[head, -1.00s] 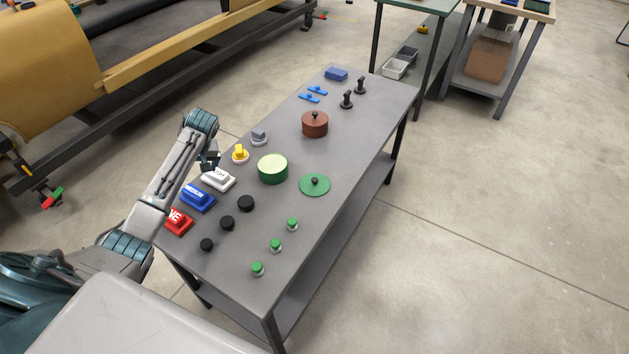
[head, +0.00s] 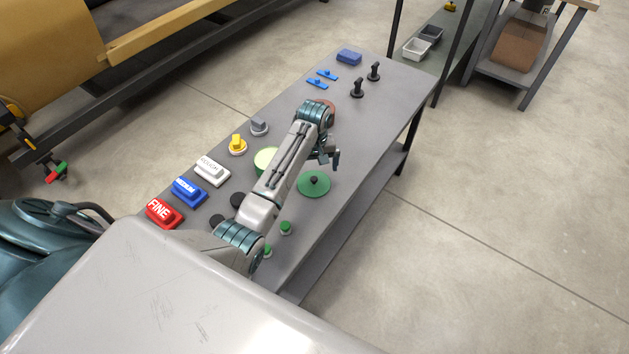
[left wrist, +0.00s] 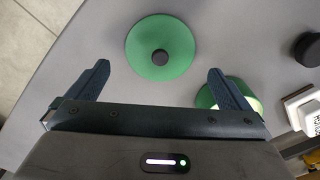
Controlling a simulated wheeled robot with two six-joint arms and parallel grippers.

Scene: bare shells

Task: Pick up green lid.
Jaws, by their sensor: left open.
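The green lid (head: 314,184) is a flat round disc with a black knob, lying on the grey table toward its right edge. In the left wrist view the lid (left wrist: 160,48) lies ahead of and between the open fingers of my left gripper (left wrist: 158,85), not touching them. In the head view my left gripper (head: 331,158) hangs above the table just beyond the lid, empty. The green pot (head: 265,160), pale inside, stands left of the lid, partly hidden by my left arm. My right gripper is not in view.
A brown lidded pot (head: 327,107) is mostly hidden behind my left arm. Red (head: 163,213), blue (head: 188,191) and white (head: 212,171) labelled blocks line the left edge. Black handles (head: 357,88) stand at the far end. Green buttons (head: 286,228) sit nearer me.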

